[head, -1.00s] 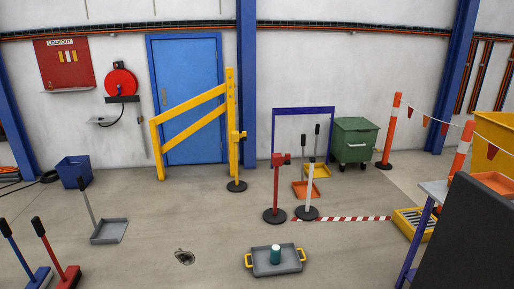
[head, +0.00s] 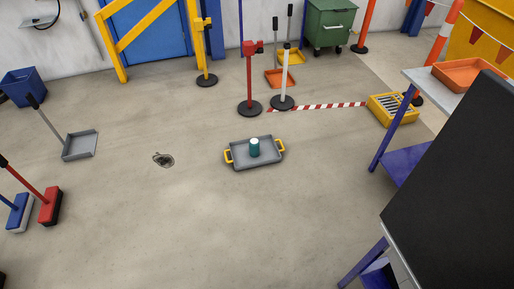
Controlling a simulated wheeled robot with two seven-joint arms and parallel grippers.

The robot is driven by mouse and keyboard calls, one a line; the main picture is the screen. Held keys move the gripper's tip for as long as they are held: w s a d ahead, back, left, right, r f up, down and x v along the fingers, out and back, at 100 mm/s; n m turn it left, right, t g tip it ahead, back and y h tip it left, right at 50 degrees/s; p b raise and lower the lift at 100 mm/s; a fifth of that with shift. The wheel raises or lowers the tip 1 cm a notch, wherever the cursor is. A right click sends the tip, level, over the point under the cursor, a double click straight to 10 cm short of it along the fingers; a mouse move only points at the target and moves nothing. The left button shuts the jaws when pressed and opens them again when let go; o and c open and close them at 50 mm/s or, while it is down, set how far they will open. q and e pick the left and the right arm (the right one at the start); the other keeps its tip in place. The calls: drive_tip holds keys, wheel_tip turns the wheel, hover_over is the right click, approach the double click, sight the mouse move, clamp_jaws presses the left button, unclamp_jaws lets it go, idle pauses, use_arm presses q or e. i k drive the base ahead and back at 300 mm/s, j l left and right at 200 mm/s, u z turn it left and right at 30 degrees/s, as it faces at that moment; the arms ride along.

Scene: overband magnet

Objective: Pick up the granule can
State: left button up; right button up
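A small teal can with a white top (head: 255,148), which looks like the granule can, stands upright in a grey tray (head: 238,161) with yellow handles. The tray lies on the floor near the middle of the head view. Neither of my grippers is in view.
A red post (head: 250,80) and a white post (head: 284,80) stand behind the tray, with red-white tape on the floor. A dark panel (head: 455,180) and a purple-legged table (head: 412,158) fill the right. Brooms (head: 50,205) and a dustpan (head: 80,146) are at left.

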sight(254, 143)
drive_tip(key=i+j, duration=0.4)
drive_tip(key=i, duration=1.1)
drive_tip(key=i+l, duration=0.45)
drive_tip(key=l, duration=0.15)
drive_tip(key=i+l, duration=0.5)
